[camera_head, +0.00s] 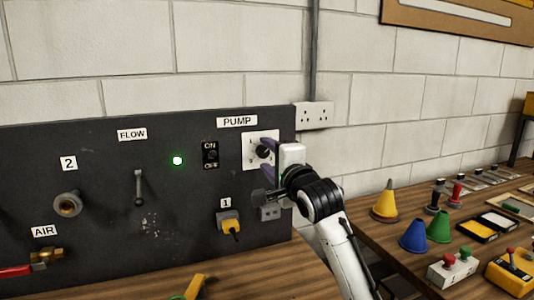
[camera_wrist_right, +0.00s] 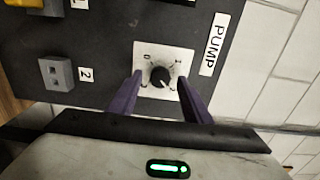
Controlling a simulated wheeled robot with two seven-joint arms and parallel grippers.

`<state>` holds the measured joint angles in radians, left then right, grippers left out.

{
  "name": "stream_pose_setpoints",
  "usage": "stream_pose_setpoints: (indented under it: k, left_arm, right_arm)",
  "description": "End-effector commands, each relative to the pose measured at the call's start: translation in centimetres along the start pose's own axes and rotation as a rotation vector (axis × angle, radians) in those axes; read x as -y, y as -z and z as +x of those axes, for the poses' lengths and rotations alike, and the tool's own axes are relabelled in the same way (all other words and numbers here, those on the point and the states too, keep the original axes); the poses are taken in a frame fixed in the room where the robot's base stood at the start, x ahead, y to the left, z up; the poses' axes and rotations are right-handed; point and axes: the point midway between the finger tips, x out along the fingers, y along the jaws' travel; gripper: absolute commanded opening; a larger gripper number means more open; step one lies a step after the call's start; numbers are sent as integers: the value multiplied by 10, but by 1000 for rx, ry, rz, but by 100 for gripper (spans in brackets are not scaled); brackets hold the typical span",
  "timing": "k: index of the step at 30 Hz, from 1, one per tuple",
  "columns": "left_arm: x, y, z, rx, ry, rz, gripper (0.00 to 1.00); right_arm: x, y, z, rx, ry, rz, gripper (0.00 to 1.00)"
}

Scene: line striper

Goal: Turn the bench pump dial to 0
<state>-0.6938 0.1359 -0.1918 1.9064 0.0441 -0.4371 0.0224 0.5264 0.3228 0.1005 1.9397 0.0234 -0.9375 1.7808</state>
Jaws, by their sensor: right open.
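The pump dial (camera_head: 263,151) is a black round knob on a white square plate, under the PUMP label on the dark panel. In the right wrist view the dial (camera_wrist_right: 160,76) has a pale pointer mark toward the lower right, and small marks ring it on the plate. The characters are too small to read surely. My right gripper (camera_head: 267,157) is at the panel with its purple fingers apart. In the wrist view the open fingers (camera_wrist_right: 160,78) stand on either side of the knob, with a gap visible on each side. My left gripper is not in view.
The ON/OFF switch (camera_head: 210,154) and a lit green lamp (camera_head: 177,160) are left of the dial. The FLOW lever (camera_head: 139,188) is further left. A yellow plug (camera_head: 229,222) sits below. Cones (camera_head: 413,236) and control boxes stand on the wooden bench at right.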

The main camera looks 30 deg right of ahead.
Motion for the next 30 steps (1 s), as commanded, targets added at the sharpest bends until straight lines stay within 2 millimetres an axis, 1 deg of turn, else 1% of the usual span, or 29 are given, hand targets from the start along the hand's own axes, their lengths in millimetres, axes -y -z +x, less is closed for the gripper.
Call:
stream_pose_setpoints:
  k: [3,11,14,18,19,26,30]
  left_arm:
    - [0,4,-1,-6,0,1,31]
    - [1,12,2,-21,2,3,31]
    - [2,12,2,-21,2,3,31]
    - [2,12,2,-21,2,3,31]
    - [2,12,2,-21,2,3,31]
    - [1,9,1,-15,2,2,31]
    - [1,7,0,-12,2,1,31]
  right_arm:
    - [1,0,6,-1,1,1,45]
    - [0,0,7,-1,1,1,45]
    - [0,0,7,-1,1,1,30]
    - [0,0,7,-1,1,0,6]
    - [0,0,7,0,0,0,4]
    - [0,0,7,0,0,-18,4]
    - [0,0,7,0,-1,-67,4]
